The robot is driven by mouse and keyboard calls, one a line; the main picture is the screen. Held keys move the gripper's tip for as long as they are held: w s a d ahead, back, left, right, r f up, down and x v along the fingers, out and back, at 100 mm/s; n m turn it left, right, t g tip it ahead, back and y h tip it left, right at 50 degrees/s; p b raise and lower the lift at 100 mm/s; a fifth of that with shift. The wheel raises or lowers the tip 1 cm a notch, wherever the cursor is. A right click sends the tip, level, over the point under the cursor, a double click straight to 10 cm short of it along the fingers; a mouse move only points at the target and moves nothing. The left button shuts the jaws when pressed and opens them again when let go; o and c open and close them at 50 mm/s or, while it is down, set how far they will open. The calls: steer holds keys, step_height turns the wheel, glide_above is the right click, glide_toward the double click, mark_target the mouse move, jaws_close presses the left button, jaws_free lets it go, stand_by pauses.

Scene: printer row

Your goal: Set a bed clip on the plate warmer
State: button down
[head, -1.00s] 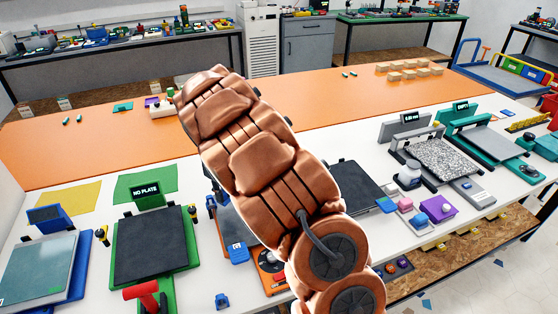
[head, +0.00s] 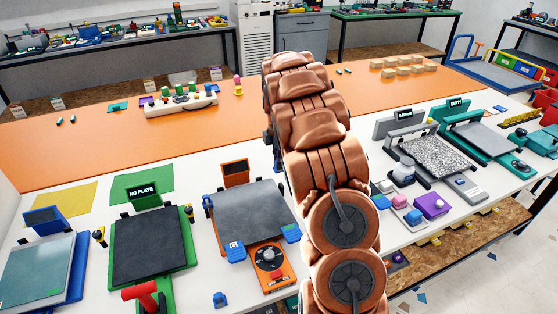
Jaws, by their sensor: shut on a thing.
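My copper arm rises through the middle of the head view and hides its own end, so my gripper and anything in it cannot be seen. A small blue piece (head: 220,299), possibly a bed clip, stands on the white table at the front. I cannot tell which unit is the plate warmer; a dark flat plate right of the orange machine is now behind my arm.
A green machine (head: 150,245) reading NO PLATE and a blue one (head: 42,270) stand left. A red-handled tool (head: 140,291) lies in front. Grey and teal machines (head: 480,138) stand right. A white rack (head: 180,104) sits on the orange strip, largely clear beside it.

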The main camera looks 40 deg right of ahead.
steer(key=shift+f+p, duration=0.3)
steer(key=shift+f, duration=1.95)
steer(key=shift+f+b, duration=0.65)
steer(key=shift+f, duration=0.4)
steer(key=shift+d+f+b, duration=0.1)
steer(key=shift+f+b, duration=0.05)
steer(key=shift+b, duration=0.3)
steer(key=c, duration=1.1)
jaws_free()
steer(key=shift+o, duration=0.2)
steer(key=o, duration=0.4)
steer(key=shift+o, duration=0.2)
